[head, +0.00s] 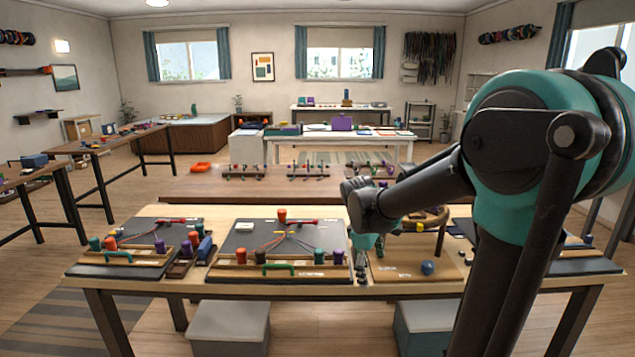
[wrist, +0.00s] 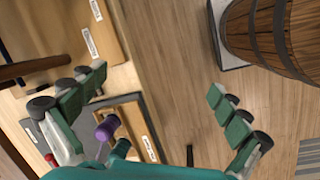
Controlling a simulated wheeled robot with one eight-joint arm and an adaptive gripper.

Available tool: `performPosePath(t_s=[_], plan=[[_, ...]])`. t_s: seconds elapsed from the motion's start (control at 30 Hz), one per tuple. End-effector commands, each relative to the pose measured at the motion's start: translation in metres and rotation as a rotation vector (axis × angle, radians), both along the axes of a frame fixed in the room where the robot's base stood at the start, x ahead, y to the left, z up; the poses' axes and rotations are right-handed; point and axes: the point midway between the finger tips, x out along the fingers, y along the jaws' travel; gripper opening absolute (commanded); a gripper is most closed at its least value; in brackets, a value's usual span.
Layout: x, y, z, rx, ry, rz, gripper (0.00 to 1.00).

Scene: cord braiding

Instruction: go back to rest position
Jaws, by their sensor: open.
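My gripper (wrist: 158,85) is open, its two green-padded fingers spread wide with nothing between them. In the wrist view, bare wooden floor shows between the fingers. A purple bobbin (wrist: 108,127) shows near the left finger on a board; I cannot tell the exact gap. In the head view my arm reaches in from the right over the worktable (head: 240,287), its end above the right half of the table.
The worktable holds a left braiding board (head: 125,258) and a middle one (head: 265,272) with coloured bobbins and cords. A blue ball (head: 427,267) lies on a wooden board at right. A wooden barrel (wrist: 275,35) stands at the wrist view's upper right. Grey bins (head: 230,325) sit below the table.

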Motion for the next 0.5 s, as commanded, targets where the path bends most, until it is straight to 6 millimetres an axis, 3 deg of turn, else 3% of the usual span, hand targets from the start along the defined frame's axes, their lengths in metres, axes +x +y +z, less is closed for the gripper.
performPosePath(t_s=[0.3, 0.5], plan=[[-0.099, -0.034, -0.062, 0.272, -0.249, -0.617, 1.0], [-0.14, -0.037, -0.089, 0.411, -0.341, -0.901, 1.0]])
